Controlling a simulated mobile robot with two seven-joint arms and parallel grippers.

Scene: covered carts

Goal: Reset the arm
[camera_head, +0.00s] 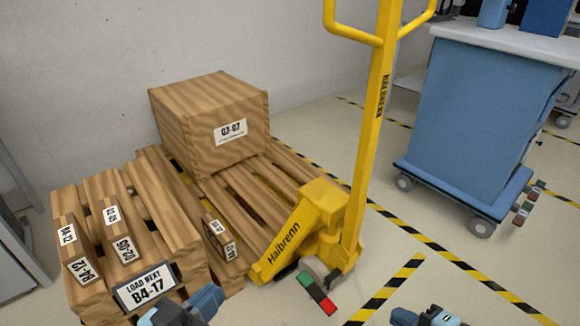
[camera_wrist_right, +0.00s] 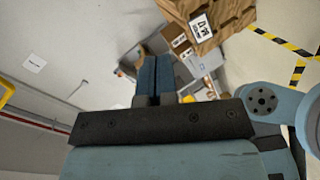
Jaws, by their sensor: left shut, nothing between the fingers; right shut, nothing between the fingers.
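My left gripper (camera_head: 186,309) shows at the bottom edge of the head view, left of centre, in front of the pallet with the "LOAD NEXT B4-17" sign (camera_head: 147,289). My right gripper (camera_head: 428,316) shows at the bottom edge, right of centre, over the floor. In the right wrist view its two blue fingers (camera_wrist_right: 155,75) lie close together with nothing between them. Both grippers are shut and empty. Most of both arms is out of the head view.
A yellow pallet jack (camera_head: 325,215) stands in the middle beside a pallet bearing a large wooden crate (camera_head: 212,124). Smaller boxes, one of them marked 02-05 (camera_head: 121,229), sit on the left pallet. A blue covered cart (camera_head: 480,120) stands at right. Striped tape (camera_head: 385,290) marks the open floor.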

